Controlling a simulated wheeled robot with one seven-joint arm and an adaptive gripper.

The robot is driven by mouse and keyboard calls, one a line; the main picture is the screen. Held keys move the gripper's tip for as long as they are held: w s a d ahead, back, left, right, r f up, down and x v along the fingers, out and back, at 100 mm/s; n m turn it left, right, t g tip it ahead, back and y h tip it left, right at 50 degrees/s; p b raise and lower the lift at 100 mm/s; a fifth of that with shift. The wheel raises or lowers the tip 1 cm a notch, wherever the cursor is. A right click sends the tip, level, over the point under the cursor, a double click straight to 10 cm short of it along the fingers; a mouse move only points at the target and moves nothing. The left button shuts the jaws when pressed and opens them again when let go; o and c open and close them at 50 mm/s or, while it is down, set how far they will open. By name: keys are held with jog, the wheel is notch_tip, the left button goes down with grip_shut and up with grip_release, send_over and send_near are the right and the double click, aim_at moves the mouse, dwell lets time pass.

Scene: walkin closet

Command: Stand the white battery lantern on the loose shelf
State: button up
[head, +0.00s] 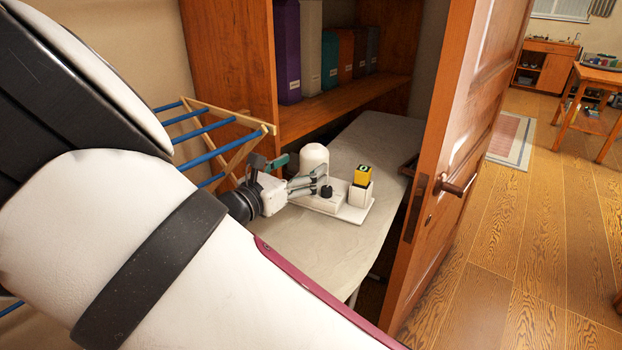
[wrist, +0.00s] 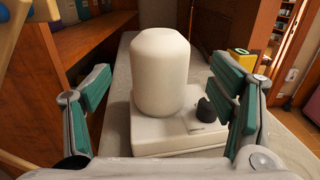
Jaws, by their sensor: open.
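The white battery lantern (head: 314,158) is a smooth, upright rounded cylinder; it also shows in the wrist view (wrist: 166,75). Just in front of it is a low white block (head: 318,201) with a black knob (wrist: 206,108); I cannot tell whether this is the lantern's base or separate. A thin white board (head: 352,214) lies under the block's right side; I cannot tell whether it is the loose shelf. My gripper (head: 305,177) is open, its green-padded fingers spread left and right of the lantern in the wrist view, with visible gaps on both sides.
A small white box with a yellow-and-black cube (head: 362,175) on top stands right of the lantern. All rest on a grey-covered table (head: 300,238). A wooden bookcase (head: 345,97) is behind, a drying rack (head: 215,145) left, an open door (head: 465,150) right.

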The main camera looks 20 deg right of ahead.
aim_at(332, 179)
jog(key=b+x, duration=0.1)
jog(key=x, duration=0.4)
grip_shut()
